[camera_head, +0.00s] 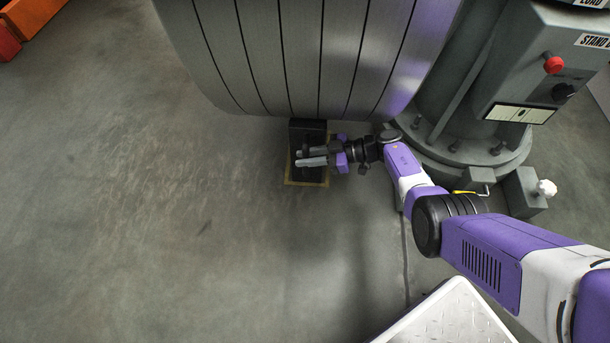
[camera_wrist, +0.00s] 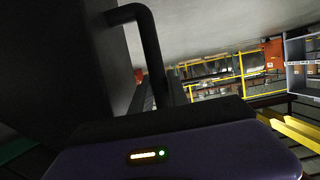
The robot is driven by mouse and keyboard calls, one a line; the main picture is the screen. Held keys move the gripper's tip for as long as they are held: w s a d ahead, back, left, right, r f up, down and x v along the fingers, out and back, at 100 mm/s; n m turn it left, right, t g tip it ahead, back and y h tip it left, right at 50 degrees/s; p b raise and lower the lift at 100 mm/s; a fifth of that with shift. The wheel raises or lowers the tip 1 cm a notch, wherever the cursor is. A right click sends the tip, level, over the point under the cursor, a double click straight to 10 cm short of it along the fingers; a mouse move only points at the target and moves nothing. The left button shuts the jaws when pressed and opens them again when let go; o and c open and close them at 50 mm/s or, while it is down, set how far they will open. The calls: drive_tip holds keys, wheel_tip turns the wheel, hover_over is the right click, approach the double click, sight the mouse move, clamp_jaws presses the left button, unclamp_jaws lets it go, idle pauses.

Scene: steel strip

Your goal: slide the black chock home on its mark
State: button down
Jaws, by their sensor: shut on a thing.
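The black chock (camera_head: 306,131) stands on the floor under the lower edge of the big steel coil. A yellow outlined mark (camera_head: 306,184) shows on the floor around its near end. My gripper (camera_head: 301,156) reaches in from the right, low over the chock, and is shut on it, seemingly by its handle. The handle itself is hidden in the head view. In the wrist view a bent black handle (camera_wrist: 151,45) rises beside a dark face of the chock (camera_wrist: 60,60). Whether the chock touches the coil I cannot tell.
The steel coil (camera_head: 300,55) hangs over the chock. A grey machine stand (camera_head: 545,60) with a red button stands at the right. An orange object (camera_head: 30,15) lies at the far left. The floor at the left is clear. The wrist view shows yellow railings (camera_wrist: 240,75).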

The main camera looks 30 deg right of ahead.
drive_tip(key=shift+w+d, duration=0.3)
drive_tip(key=c, duration=1.3)
unclamp_jaws()
drive_tip(key=shift+o, duration=0.5)
